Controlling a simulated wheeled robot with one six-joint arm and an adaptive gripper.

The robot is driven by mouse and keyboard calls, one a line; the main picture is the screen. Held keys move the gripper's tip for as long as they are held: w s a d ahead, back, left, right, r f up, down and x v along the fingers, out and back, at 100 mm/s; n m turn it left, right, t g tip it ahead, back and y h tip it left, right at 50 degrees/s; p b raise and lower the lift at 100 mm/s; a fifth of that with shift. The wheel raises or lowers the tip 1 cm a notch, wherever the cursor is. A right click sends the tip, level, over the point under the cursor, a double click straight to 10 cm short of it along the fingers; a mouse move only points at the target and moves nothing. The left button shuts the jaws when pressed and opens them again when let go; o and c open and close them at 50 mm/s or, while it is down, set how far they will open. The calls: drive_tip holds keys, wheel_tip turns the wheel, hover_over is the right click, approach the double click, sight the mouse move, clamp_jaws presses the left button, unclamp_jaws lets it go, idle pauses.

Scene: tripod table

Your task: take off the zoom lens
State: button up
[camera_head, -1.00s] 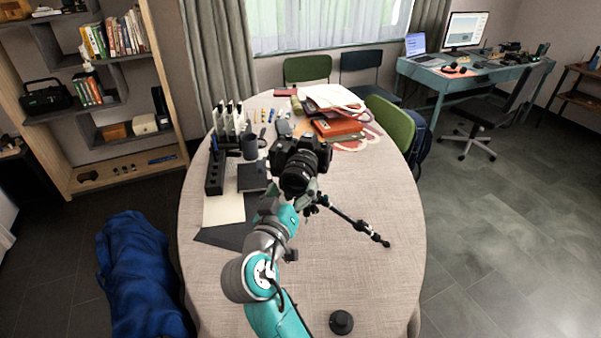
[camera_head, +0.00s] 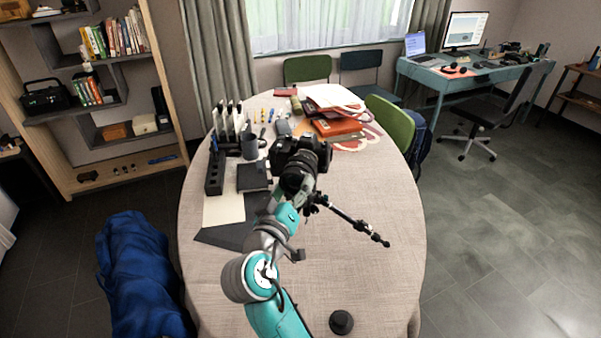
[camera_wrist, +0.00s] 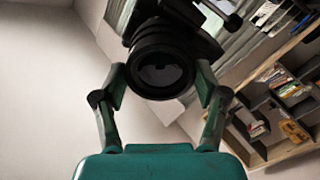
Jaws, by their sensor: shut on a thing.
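A black camera (camera_head: 313,147) stands on a tripod (camera_head: 350,221) at the middle of the round table (camera_head: 350,275). The zoom lens (camera_head: 297,178) is a dark cylinder on the camera's near side, pointing toward my arm. My gripper (camera_head: 296,198) is at the front of the lens. In the wrist view the lens (camera_wrist: 160,70) shows its round glass, with the camera (camera_wrist: 175,18) behind it. My gripper (camera_wrist: 160,85) has a finger on each side and is shut on the lens. The joint between lens and camera is hidden.
A dark rack (camera_head: 214,172), a mug (camera_head: 249,146) and a dark box (camera_head: 254,177) stand left of the camera. An orange book (camera_head: 338,127) and papers lie behind. A black round object (camera_head: 341,322) sits at the near edge. The table's right side is mostly clear.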

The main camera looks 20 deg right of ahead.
drive_tip(key=shift+n, duration=1.3)
drive_tip(key=shift+s+a, duration=0.45)
drive_tip(key=shift+s, duration=0.05)
drive_tip(key=shift+v, duration=2.45)
wheel_tip(320, 180, up, 7)
